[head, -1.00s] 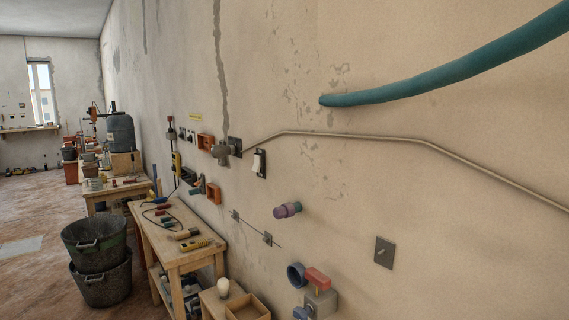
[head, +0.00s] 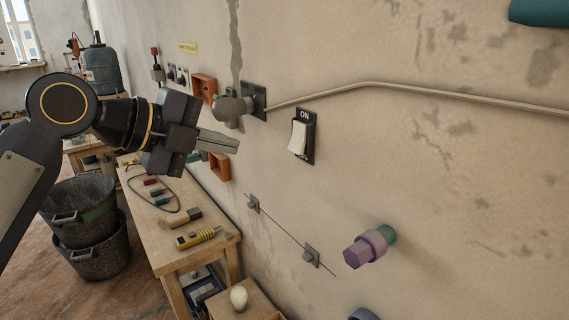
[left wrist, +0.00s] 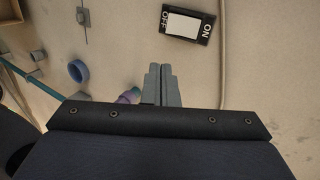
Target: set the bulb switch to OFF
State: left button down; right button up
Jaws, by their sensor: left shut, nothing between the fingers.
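The bulb switch (head: 298,136) is a white rocker on a black plate on the wall, right of centre in the head view. ON is printed at its top; the rocker's lower end seems to stand out further. In the left wrist view the switch (left wrist: 184,25) appears turned, with OFF at its left end and ON at its right. My left gripper (head: 228,143) is shut and empty, left of the switch and apart from it. Its closed fingers (left wrist: 166,75) point towards the wall, below the plate in the wrist picture. My right gripper is not in view.
A rounded grey fitting (head: 232,107) stands out from the wall above my left fingers, with a conduit (head: 400,87) running right. A purple-and-teal knob (head: 368,248) sticks out lower right. A workbench (head: 190,257) with tools stands below. The wall around the switch is mostly clear.

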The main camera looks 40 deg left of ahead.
pick_arm(q)
jog(key=a, duration=0.1)
jog(key=p, duration=0.2)
send_near(298, 138)
jog(key=w+d+f, duration=0.2)
jog(key=w+f, duration=0.2)
jog(key=f, duration=0.1)
jog(key=shift+w+d+f+m, duration=0.2)
jog(key=shift+d+f+m, duration=0.1)
jog(key=shift+f, duration=0.05)
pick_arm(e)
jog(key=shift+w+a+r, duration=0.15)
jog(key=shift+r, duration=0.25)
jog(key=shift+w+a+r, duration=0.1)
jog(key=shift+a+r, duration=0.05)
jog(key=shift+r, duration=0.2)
